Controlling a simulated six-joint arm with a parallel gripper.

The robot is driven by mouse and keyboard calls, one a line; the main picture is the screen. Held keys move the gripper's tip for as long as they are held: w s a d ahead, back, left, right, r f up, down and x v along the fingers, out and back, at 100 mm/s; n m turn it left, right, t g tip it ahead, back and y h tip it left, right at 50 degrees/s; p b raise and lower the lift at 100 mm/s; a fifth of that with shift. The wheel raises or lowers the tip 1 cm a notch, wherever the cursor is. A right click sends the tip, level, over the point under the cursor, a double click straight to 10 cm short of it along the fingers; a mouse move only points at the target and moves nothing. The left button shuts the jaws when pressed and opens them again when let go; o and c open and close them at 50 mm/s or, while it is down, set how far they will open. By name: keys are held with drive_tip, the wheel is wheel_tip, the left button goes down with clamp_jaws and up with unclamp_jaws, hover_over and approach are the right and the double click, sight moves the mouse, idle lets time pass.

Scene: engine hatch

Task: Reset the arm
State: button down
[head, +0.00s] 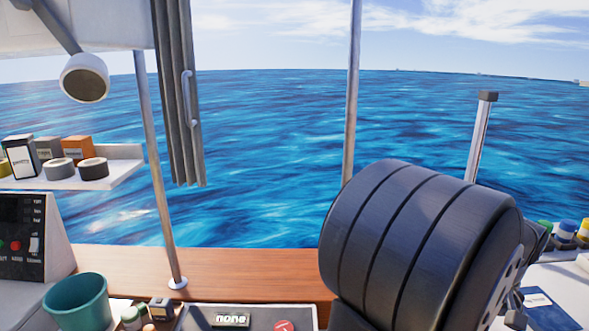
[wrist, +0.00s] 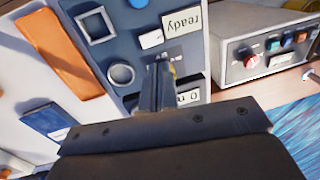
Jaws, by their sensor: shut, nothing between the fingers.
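My gripper (wrist: 160,80) shows in the wrist view with its narrow fingers shut and nothing between them. It is over or in front of a dark blue-grey panel (wrist: 115,62); I cannot tell whether the tips touch it. The panel bears a square frame (wrist: 96,26), a round ring (wrist: 121,74) and a "ready" label (wrist: 182,22), which appears upside down. Another label (wrist: 188,97) is partly hidden behind the fingers. In the head view, a large dark part of my own arm fills the lower right, and my gripper is not visible there.
In the wrist view, a control box (wrist: 262,42) with a red knob stands at right; an orange bar (wrist: 62,52) and blue booklet (wrist: 48,121) lie left. In the head view, a teal cup (head: 78,303) stands lower left, a shelf (head: 125,168) holds boxes, and a pole (head: 160,170) rises nearby.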

drive_tip(key=f, duration=0.3)
drive_tip(key=a+f, duration=0.1)
drive_tip(key=f, duration=0.2)
drive_tip(key=shift+a, duration=0.1)
wheel_tip(320, 180, up, 9)
drive_tip(key=a, duration=0.1)
drive_tip(key=f, duration=0.3)
drive_tip(key=d+f, duration=0.1)
drive_tip(key=f, duration=0.5)
drive_tip(key=shift+d+f, duration=0.15)
wheel_tip(320, 180, up, 10)
drive_tip(key=d, duration=0.2)
drive_tip(key=w+d+f+m+t+h, duration=0.1)
drive_tip(key=w+d+f+m, duration=0.1)
drive_tip(key=w, duration=0.6)
drive_tip(key=w+d+f+m+t+h, duration=0.1)
drive_tip(key=w+f+m+h, duration=0.1)
drive_tip(key=w+f, duration=0.4)
drive_tip(key=w+d+f+m+t+h, duration=0.1)
drive_tip(key=w+f+m, duration=0.3)
drive_tip(key=w, duration=0.7)
drive_tip(key=shift+d+m+h, duration=0.3)
drive_tip(key=shift+d+h, duration=0.1)
drive_tip(key=shift+d, duration=0.45)
